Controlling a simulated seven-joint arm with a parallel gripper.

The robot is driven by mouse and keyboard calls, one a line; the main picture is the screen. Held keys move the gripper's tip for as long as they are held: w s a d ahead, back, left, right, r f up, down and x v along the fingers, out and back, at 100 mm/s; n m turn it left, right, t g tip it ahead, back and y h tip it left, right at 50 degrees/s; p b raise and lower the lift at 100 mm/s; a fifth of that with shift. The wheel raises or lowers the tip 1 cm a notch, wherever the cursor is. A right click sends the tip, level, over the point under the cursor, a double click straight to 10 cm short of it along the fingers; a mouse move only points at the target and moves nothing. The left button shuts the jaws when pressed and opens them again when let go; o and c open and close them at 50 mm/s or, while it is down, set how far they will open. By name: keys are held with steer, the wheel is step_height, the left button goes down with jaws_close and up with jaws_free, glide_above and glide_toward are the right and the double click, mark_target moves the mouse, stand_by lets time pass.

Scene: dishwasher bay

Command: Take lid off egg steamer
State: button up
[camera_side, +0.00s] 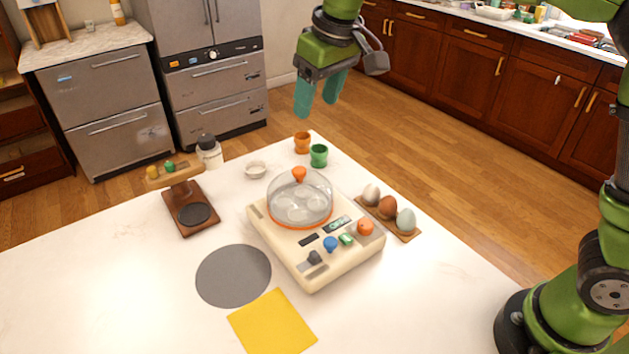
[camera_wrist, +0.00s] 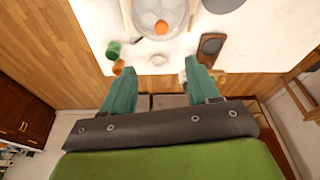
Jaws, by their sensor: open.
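The egg steamer (camera_side: 345,258) is a cream-coloured appliance with several coloured knobs on the white counter. Its clear domed lid (camera_side: 286,203) with an orange rim and an orange knob (camera_side: 299,174) sits on top. The lid also shows at the top of the wrist view (camera_wrist: 146,16), with its knob (camera_wrist: 161,27) facing me. My gripper (camera_side: 318,100) has two teal fingers and is open and empty, well above and behind the steamer. In the wrist view my gripper (camera_wrist: 163,82) has its fingers wide apart, with the lid beyond the tips.
An orange cup (camera_side: 302,143), a green cup (camera_side: 319,156) and a small white dish (camera_side: 255,169) stand behind the steamer. Eggs on a wooden holder (camera_side: 405,235) lie right. A brown stand (camera_side: 184,221), grey disc (camera_side: 233,276) and yellow cloth (camera_side: 272,323) are left and in front.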

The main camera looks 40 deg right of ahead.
glide_above(300, 169)
steer(key=s, duration=0.2)
steer(key=f, duration=1.1)
steer(key=shift+w+d, duration=0.15)
steer(key=shift+d, duration=0.15)
steer(key=shift+a+x, duration=0.2)
steer(key=shift+x, duration=2.55)
steer(key=shift+c, duration=0.4)
jaws_close()
